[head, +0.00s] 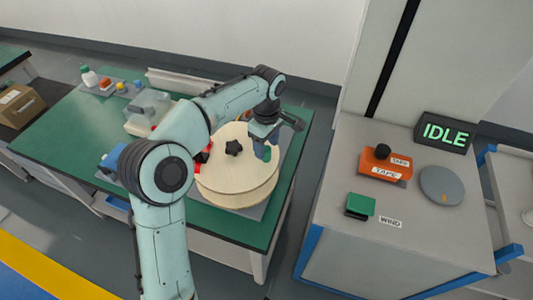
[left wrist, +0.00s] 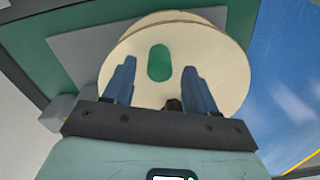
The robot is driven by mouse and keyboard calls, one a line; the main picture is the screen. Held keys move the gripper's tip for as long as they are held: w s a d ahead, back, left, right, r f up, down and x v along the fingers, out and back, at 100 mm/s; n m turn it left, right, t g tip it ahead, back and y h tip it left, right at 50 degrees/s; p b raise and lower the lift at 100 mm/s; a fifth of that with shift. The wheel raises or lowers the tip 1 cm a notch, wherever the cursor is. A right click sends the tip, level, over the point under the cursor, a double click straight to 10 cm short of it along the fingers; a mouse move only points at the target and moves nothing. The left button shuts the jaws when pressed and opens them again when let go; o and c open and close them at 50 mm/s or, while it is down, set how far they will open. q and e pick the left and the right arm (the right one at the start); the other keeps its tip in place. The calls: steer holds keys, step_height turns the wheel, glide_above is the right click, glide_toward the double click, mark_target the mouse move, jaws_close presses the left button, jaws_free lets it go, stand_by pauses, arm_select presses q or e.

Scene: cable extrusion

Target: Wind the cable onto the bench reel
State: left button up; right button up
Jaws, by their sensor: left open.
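The bench reel (head: 232,186) is a pale wooden double disc lying flat on the green workbench. A dark star-shaped knob (head: 234,148) stands at its centre. My left gripper (head: 262,150) is over the right part of the reel, with its blue fingers pointing down. In the left wrist view its open fingers (left wrist: 160,75) are spread over the reel face (left wrist: 205,48). A green oval (left wrist: 159,63) on that face lies between them; I cannot tell whether it is a slot or a solid piece. I cannot make out the cable. My right gripper is not in view.
A grey cabinet at the right carries a green block (head: 361,205) by a WIND label, an orange TAPE unit (head: 385,165), a grey disc (head: 442,186) and an IDLE display (head: 445,133). Small bottles and a tray (head: 115,88) stand at the bench's far left. A floor gap separates bench and cabinet.

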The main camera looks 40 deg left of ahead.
mark_target(267, 148)
arm_select(q)
steer(key=shift+f, duration=1.75)
jaws_close()
steer(key=shift+w, duration=0.1)
